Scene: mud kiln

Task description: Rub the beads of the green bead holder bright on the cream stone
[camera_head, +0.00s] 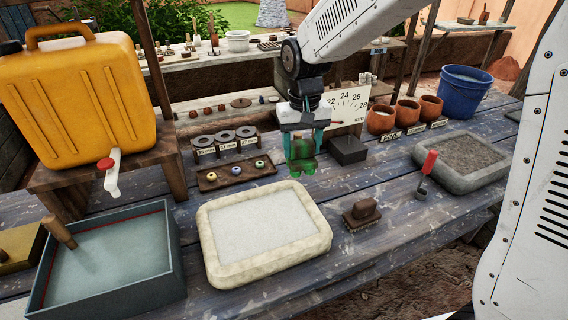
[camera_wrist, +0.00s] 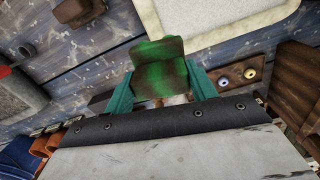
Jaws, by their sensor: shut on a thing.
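My gripper (camera_head: 303,133) is shut on the green bead holder (camera_head: 302,156). In the wrist view the holder (camera_wrist: 160,68), green with brown patches, sits between the teal fingers. The beads on it cannot be made out. The cream stone (camera_head: 215,245) is a pale slab with a rounded rim and a grey, wet-looking top, lying on the table left of and nearer than the holder. It also shows at the top of the wrist view (camera_wrist: 165,22). The holder hangs in the air beyond the stone's back right corner, apart from it.
A brush (camera_head: 362,213) lies right of the cream stone. A grey stone tray (camera_head: 462,162) with a dark surface and a red-handled tool (camera_head: 427,170) are further right. A water tub (camera_head: 112,262) stands left. A wooden tray with beads (camera_head: 237,175) and a black block (camera_head: 347,150) are behind.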

